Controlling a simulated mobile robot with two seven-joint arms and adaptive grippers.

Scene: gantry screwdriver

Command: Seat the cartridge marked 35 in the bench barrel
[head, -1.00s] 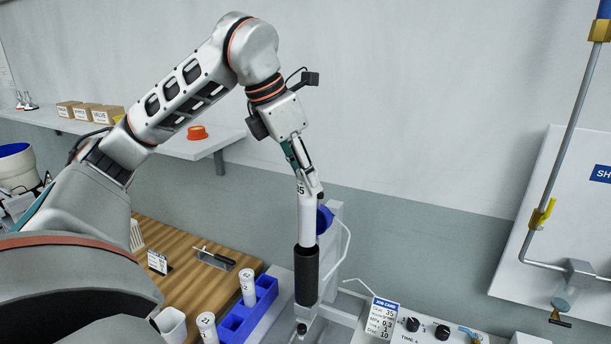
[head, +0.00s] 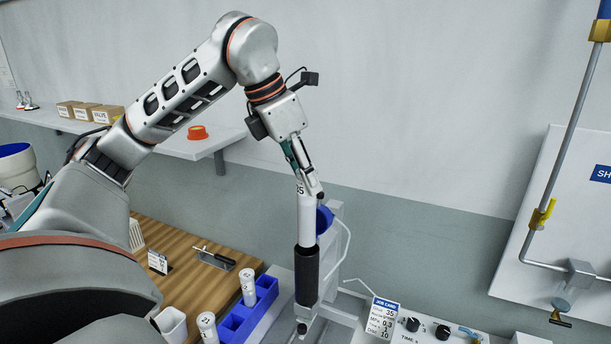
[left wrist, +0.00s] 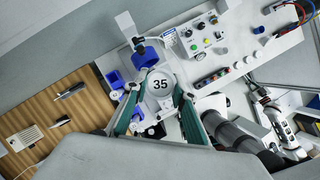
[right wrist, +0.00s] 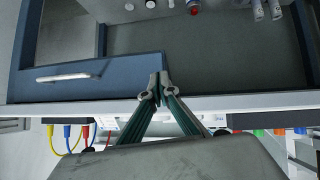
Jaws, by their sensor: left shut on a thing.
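The white cartridge marked 35 (head: 306,222) is upright in the head view. My left gripper (head: 311,188) is shut on its top end. The cartridge's lower end meets the mouth of the black bench barrel (head: 306,272), in line with it. How deep it reaches inside is hidden. In the left wrist view the cartridge's round top with the number 35 (left wrist: 160,84) lies between the two fingers (left wrist: 160,103), and it hides the barrel. My right gripper (right wrist: 160,88) shows in the right wrist view, shut and empty, in front of a blue drawer front.
A blue rack (head: 266,290) left of the barrel holds white cartridges, one marked 21 (head: 207,327). A blue-cupped bracket (head: 325,219) stands close behind the cartridge. A job card (head: 381,317) reading 35 and a knobbed control panel (head: 428,332) are to the right.

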